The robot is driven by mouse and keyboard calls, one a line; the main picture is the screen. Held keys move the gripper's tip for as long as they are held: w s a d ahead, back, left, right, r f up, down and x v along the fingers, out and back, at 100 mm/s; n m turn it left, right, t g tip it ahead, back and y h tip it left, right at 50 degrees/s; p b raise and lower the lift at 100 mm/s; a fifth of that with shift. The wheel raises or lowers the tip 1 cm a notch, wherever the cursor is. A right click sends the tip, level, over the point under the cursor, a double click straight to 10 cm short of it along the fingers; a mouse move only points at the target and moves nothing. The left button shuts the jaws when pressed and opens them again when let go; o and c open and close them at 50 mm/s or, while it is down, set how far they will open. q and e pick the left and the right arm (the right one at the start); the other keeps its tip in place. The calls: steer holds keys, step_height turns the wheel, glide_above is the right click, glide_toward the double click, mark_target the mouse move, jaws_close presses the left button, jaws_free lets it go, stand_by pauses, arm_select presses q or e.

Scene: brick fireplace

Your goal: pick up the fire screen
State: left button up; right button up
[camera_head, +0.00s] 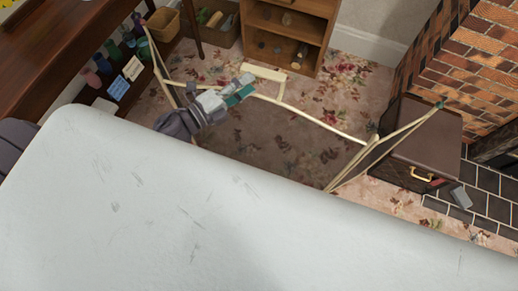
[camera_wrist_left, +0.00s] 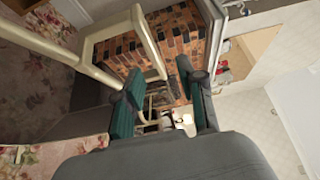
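The fire screen (camera_head: 321,121) has a thin cream frame, a raised handle on its top rail and angled side panels. Dark see-through mesh shows the floral carpet behind it. My left gripper (camera_head: 240,91) is at the top rail, just left of and below the handle. In the left wrist view, the left gripper (camera_wrist_left: 161,97) has its teal-padded fingers apart. The cream frame and handle of the fire screen (camera_wrist_left: 145,38) run down toward the gap between the fingers. I cannot tell whether the rail lies between them. My right gripper is not in view.
A dark case (camera_head: 430,143) stands by the right side panel, near the brick fireplace (camera_head: 465,60). A wooden shelf unit (camera_head: 290,30) stands at the back, with a wicker basket (camera_head: 163,24) left of it. A pale surface hides the screen's lower front.

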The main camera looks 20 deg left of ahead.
mark_target(268, 74)
arm_select(q)
steer(key=x, duration=0.5)
steer(key=p+x, duration=0.1)
steer(key=x, duration=0.1)
steer(key=shift+w+d+f, duration=0.1)
steer(key=shift+d+f, duration=0.2)
steer(key=shift+c, duration=0.3)
jaws_close()
steer(key=shift+r, duration=0.2)
